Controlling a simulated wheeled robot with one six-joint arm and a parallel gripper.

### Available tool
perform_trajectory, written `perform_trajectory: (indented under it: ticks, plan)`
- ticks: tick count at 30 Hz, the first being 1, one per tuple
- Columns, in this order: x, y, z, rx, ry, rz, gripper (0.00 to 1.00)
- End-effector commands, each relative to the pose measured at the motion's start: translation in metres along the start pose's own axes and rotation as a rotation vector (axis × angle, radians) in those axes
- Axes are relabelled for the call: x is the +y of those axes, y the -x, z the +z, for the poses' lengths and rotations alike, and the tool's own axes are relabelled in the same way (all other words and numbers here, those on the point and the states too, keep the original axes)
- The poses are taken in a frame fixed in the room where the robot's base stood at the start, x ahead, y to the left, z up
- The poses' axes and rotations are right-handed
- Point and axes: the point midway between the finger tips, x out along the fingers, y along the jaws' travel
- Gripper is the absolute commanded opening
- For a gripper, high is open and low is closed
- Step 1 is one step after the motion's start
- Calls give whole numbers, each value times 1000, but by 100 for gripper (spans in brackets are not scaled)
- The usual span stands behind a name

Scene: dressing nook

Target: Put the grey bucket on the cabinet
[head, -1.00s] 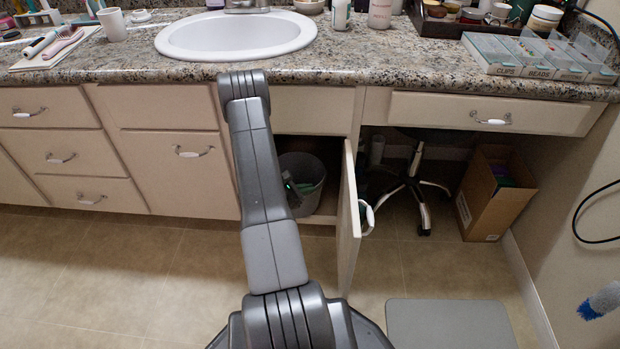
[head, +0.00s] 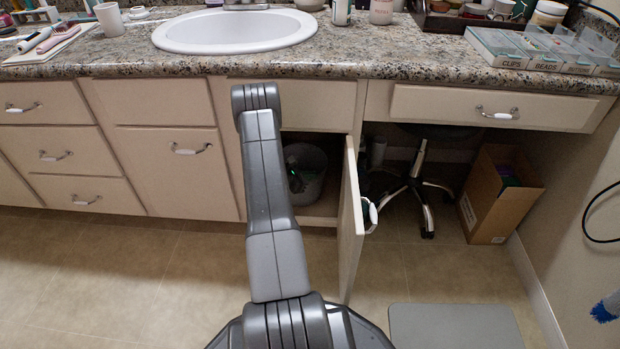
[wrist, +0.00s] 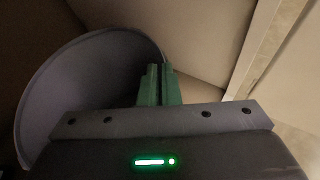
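The grey bucket (head: 314,168) is inside the open compartment under the sink, partly hidden by my arm. In the wrist view the bucket (wrist: 75,75) fills the left side, its round mouth facing the camera. My gripper's green fingers (wrist: 159,85) are close together at the bucket's right rim and appear shut on its wall. My gripper (head: 294,180) also shows dimly at the bucket in the head view. The cabinet (head: 165,150) is a cream vanity with drawers and a speckled stone top (head: 350,62).
The open cabinet door (head: 350,225) stands just right of the bucket. A white sink (head: 235,32) is set in the top. Several cups, bottles and boxes crowd the back. A chair base (head: 425,190) and cardboard box (head: 497,195) stand at right. Floor in front is mostly clear.

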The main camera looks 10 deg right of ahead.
Motion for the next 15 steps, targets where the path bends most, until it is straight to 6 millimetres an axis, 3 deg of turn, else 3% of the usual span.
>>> perform_trajectory:
  ticks: [6, 9, 15]
  plan:
    - [0, -1, -2, -1, -1, 0, 0]
    - [0, -1, -2, 0, -1, 0, 23]
    - [0, -1, -2, 0, 0, 0, 25]
